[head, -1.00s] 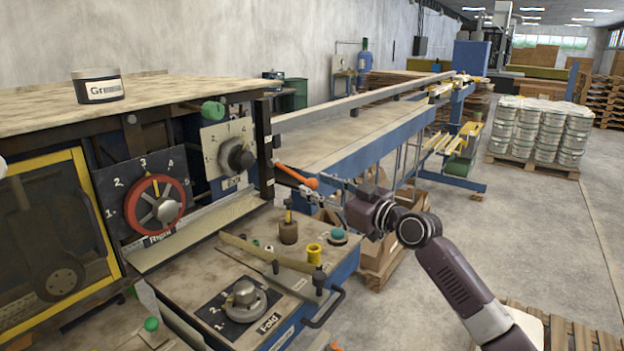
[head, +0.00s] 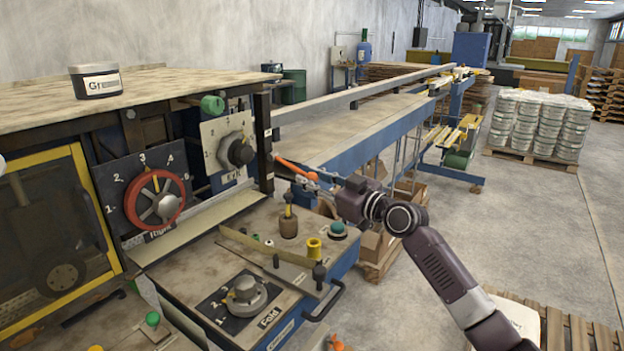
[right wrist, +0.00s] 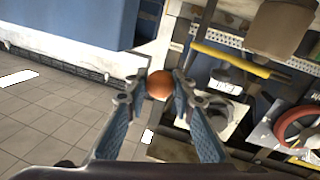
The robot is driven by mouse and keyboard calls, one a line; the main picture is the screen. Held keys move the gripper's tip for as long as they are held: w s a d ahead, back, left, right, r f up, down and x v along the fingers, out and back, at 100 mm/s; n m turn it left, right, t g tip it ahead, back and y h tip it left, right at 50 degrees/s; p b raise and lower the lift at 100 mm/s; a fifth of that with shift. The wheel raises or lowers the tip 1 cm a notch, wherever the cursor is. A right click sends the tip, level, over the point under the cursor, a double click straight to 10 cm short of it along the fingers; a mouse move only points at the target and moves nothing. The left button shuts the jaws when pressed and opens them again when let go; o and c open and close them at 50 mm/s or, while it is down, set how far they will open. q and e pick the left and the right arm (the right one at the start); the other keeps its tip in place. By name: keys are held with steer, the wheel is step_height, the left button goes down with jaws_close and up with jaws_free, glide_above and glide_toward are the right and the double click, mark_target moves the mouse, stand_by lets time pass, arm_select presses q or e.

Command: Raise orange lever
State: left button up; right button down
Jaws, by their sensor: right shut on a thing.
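The orange lever (head: 296,170) sticks out to the right from a dark post at the machine's right end, sloping slightly down toward its tip. My right gripper (head: 316,177) is at the lever's tip, its arm coming in from the lower right. In the right wrist view, the lever's round orange end (right wrist: 159,84) sits between the fingertips of my right gripper (right wrist: 159,88), which is shut on it. The rest of the lever is hidden behind that end in this view.
Left of the lever are a black knob (head: 240,151) and a red dial (head: 155,199). Below it, a panel carries a yellow spool (head: 314,248), a green button (head: 337,228) and a Fold knob (head: 245,290). A blue-sided conveyor (head: 350,155) runs behind.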

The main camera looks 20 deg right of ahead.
steer(key=shift+r+p, duration=0.55)
steer(key=shift+p, duration=0.25)
step_height(320, 180, up, 2)
steer(key=g+p, duration=0.1)
steer(key=p, duration=0.2)
steer(key=shift+s+d+h, duration=0.1)
steer(key=shift+d+h, duration=0.05)
steer(key=shift+h, duration=0.25)
steer(key=r, duration=0.2)
steer(key=r+p, duration=0.1)
steer(key=r, duration=0.1)
steer(key=w+r+p, duration=0.1)
steer(key=r, duration=0.2)
steer(key=shift+a, duration=0.4)
steer(key=shift+w+a+r+p, duration=0.2)
steer(key=shift+w+a+r, duration=0.15)
steer(key=shift+r, duration=0.2)
steer(key=shift+w+a+r+p, duration=0.15)
steer(key=shift+w+a+r, duration=0.1)
steer(key=shift+w+r, duration=0.2)
